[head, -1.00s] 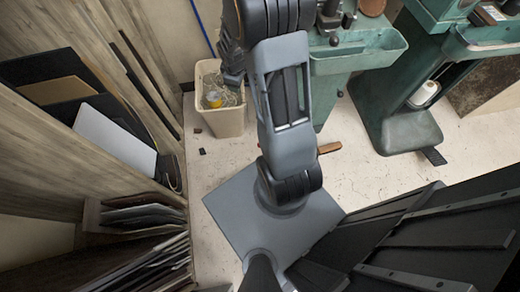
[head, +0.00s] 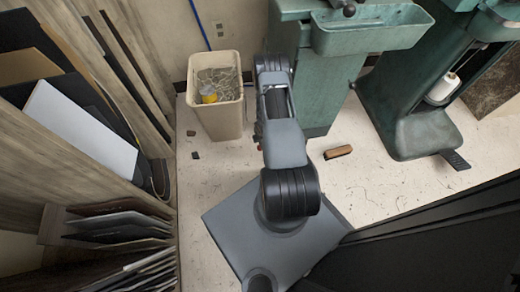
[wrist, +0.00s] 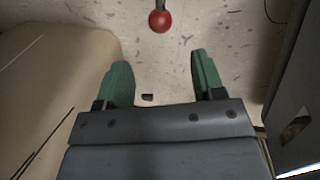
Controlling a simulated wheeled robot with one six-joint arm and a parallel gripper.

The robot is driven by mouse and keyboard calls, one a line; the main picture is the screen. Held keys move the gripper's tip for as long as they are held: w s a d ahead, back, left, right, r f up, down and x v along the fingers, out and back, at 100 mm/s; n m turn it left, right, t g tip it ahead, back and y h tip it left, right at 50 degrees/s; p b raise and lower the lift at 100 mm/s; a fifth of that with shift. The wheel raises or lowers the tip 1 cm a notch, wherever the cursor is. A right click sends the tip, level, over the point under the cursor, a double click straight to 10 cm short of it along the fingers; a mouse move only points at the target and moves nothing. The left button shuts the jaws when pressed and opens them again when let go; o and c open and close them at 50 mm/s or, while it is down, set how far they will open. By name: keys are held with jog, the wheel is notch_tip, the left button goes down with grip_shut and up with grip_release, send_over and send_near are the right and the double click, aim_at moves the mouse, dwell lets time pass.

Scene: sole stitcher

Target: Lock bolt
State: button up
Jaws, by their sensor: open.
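A red ball knob (wrist: 160,20) on a dark stem shows at the top of the wrist view, beyond my fingertips and apart from them. I cannot tell whether it belongs to the bolt; no bolt is clearly seen. My gripper (wrist: 163,78) has two green fingers, spread open with nothing between them. A small dark piece (wrist: 147,97) lies on the speckled floor seen between the fingers. In the head view my arm reaches down and away in front of the green machine, and the gripper is hidden behind it.
A beige bin (head: 216,110) with scraps stands left of my arm; a tan wall likely of it (wrist: 55,75) is close in the wrist view. The green machine (head: 300,60) stands behind. A brown block (head: 338,152) lies on the floor. Boards (head: 85,125) lean at left.

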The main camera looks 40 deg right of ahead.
jog(key=f+b, duration=0.1)
jog(key=f, duration=0.2)
jog(key=w+f+b, duration=0.1)
jog(key=f, duration=0.2)
jog(key=w+f+b, duration=0.1)
jog(key=f+b, duration=0.1)
jog(key=f, duration=0.2)
jog(key=shift+d, duration=0.25)
jog(key=shift+c, duration=0.2)
grip_shut()
